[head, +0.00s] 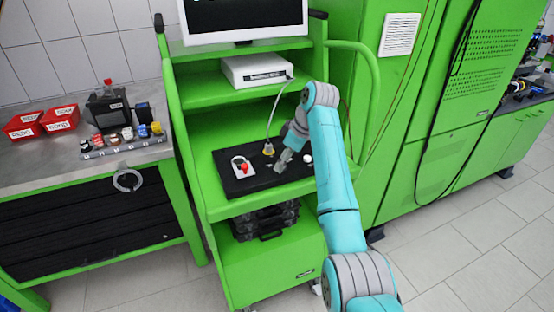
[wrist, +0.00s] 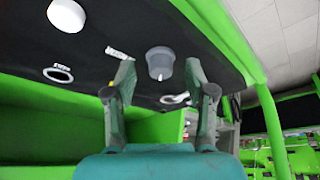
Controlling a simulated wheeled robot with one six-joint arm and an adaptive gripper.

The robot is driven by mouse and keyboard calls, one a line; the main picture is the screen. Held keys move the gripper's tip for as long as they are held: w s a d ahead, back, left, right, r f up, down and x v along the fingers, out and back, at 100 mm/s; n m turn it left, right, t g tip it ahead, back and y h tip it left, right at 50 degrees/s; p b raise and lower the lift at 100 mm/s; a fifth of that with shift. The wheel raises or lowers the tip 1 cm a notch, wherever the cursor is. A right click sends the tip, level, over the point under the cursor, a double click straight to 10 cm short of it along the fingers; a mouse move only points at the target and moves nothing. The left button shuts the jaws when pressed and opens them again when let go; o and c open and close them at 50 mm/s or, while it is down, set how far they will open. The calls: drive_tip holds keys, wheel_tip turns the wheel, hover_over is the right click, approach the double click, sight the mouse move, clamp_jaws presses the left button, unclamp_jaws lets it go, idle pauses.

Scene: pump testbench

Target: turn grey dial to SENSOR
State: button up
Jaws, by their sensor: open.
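In the wrist view the grey dial (wrist: 160,62) stands on a black panel (wrist: 110,22). A pale narrow part shows on its face. My gripper (wrist: 159,78) is open, with one finger on each side of the dial in the picture. I cannot tell whether either finger touches it. A small white label (wrist: 119,53) lies left of the dial; its text is too small to read. In the head view my gripper (head: 280,164) is low over the black panel (head: 240,187) on the green cart, and I cannot make out the dial there.
A white round knob (wrist: 67,15) and pale rings (wrist: 58,74) are also on the panel. In the head view a white plate with a red part (head: 243,168) and a yellow-based cable fitting (head: 268,150) are close left of my gripper.

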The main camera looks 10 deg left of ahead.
drive_tip(key=shift+a+f, duration=0.15)
drive_tip(key=shift+f, duration=0.1)
clamp_jaws()
